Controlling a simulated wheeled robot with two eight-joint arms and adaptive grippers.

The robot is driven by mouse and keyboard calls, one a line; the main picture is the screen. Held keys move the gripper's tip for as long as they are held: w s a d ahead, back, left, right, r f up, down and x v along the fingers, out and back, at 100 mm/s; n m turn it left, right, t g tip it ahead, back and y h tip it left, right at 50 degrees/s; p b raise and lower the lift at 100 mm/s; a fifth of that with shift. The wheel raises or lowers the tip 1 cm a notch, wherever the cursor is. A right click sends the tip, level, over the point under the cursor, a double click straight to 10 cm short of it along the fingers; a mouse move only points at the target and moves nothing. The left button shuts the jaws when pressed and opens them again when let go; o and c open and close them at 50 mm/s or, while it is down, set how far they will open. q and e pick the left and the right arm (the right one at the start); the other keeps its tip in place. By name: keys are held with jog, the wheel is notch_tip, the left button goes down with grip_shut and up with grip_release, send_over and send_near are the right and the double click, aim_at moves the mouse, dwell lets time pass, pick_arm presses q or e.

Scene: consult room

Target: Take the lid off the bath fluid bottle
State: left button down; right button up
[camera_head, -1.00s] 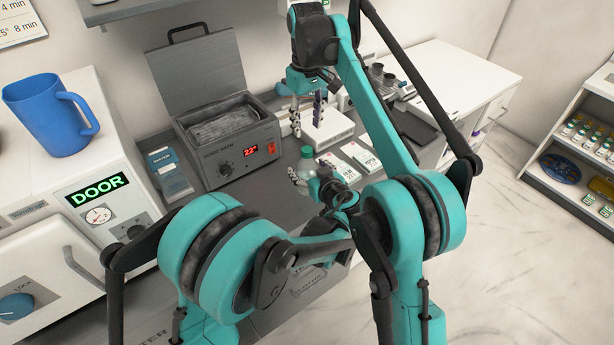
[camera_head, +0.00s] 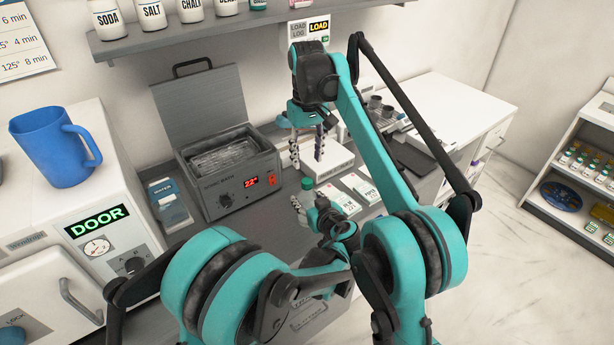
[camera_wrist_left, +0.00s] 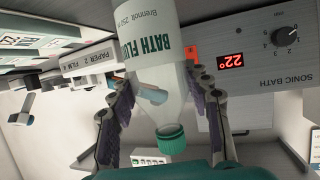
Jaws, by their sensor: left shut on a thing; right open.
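The lid is on the bottle. My left gripper's fingers (camera_wrist_left: 165,115) are shut around the bottle's sides near its shoulder, and the lid is free of them. The bottle's body is mostly hidden in the head view. My right gripper (camera_head: 307,164) is open and empty, fingers pointing down, just above the lid in the picture.
The sonic bath (camera_head: 225,195) with its raised cover stands left of the grippers. A white box (camera_head: 335,165) and flat white packets (camera_head: 350,200) lie close on the right. A blue jug (camera_head: 55,160) stands on the door unit. A shelf of jars (camera_head: 200,35) hangs above.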

aim_at(307, 181)
jog(key=m, duration=0.6)
jog(key=shift+m, duration=0.4)
jog(key=m, duration=0.6)
jog(key=shift+m, duration=0.4)
jog(key=m, duration=0.7)
jog(key=shift+w, duration=0.1)
jog(key=m, duration=0.8)
jog(key=shift+m, duration=0.3)
jog(key=shift+f, duration=4)
